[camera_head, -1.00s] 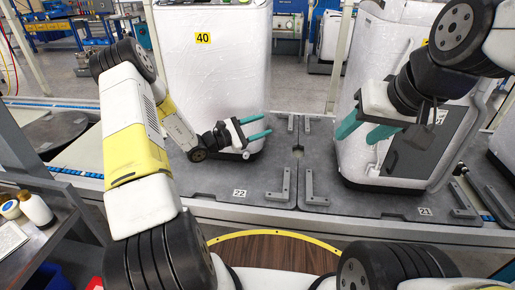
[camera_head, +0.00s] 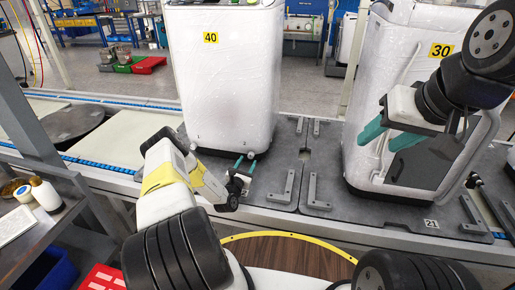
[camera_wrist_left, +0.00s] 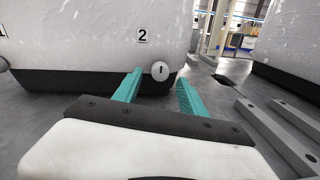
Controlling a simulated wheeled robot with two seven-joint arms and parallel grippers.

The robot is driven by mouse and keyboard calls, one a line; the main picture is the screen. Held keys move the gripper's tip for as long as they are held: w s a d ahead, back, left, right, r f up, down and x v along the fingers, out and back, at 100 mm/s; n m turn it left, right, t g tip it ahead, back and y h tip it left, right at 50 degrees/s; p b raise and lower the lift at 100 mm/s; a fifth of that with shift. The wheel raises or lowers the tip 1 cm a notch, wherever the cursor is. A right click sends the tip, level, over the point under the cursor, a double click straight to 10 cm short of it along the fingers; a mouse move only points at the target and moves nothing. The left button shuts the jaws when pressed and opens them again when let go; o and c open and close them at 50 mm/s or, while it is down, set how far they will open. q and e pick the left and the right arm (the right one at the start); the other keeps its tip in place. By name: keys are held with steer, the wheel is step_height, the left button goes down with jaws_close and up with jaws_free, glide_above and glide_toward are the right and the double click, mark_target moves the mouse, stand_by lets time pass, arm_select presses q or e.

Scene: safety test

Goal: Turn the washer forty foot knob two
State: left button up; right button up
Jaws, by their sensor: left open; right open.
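The white washer (camera_head: 222,85) labelled 40 stands on the dark platform. The left wrist view shows its lower front (camera_wrist_left: 75,45) with a round white knob (camera_wrist_left: 160,71) beside the label 2 (camera_wrist_left: 142,36). My left gripper (camera_head: 246,165) is open at the washer's lower right front corner, pointing toward it. My right gripper (camera_head: 390,135) is open and empty in front of the washer labelled 30.
The washer labelled 30 (camera_head: 408,60) stands to the right, partly hidden by my right arm. Grey brackets (camera_head: 284,187) rise from the platform right of my left gripper. A side bench (camera_head: 40,225) with bottles is at the left.

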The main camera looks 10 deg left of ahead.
mark_target(251, 155)
arm_select(q)
steer(key=shift+w+d, duration=0.15)
steer(key=shift+w, duration=1.2)
jaws_close()
steer(key=shift+n, duration=0.3)
